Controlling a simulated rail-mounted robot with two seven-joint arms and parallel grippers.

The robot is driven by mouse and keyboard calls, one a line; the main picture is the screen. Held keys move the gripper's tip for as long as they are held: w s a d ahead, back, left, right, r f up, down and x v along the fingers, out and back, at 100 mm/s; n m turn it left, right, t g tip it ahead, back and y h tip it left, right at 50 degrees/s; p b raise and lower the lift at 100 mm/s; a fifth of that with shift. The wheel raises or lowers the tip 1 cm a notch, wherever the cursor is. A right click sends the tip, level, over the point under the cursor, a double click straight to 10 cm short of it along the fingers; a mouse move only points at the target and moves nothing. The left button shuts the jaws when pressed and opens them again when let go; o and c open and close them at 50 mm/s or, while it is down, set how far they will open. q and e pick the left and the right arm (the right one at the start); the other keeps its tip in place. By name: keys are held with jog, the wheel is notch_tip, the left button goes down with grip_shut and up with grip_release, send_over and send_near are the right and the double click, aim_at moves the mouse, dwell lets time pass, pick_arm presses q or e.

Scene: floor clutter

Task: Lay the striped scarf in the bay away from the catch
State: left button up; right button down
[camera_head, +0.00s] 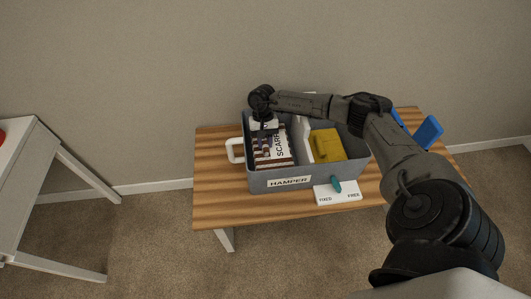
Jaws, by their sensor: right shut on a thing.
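The grey hamper (318,182) stands on the wooden bench, with a white divider (304,138) between two bays. The striped scarf (268,158), with brown and pale bands and a white SCARF label, is inside the left bay. My right gripper (264,137) reaches down into that bay from above and is shut on the scarf. Whether the scarf rests on the bay's floor is hidden. My left gripper is out of view.
A yellow item (327,145) fills much of the right bay. A white handle (234,151) sticks out from the hamper's left side. A blue object (428,131) is at the bench's right. The bench (213,190) is bare at left. A white table (30,165) stands far left.

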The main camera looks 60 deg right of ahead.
jog(key=shift+f+b, duration=0.5)
jog(key=shift+f, duration=2.25)
jog(key=shift+f, duration=0.15)
jog(key=c, duration=0.9)
grip_release()
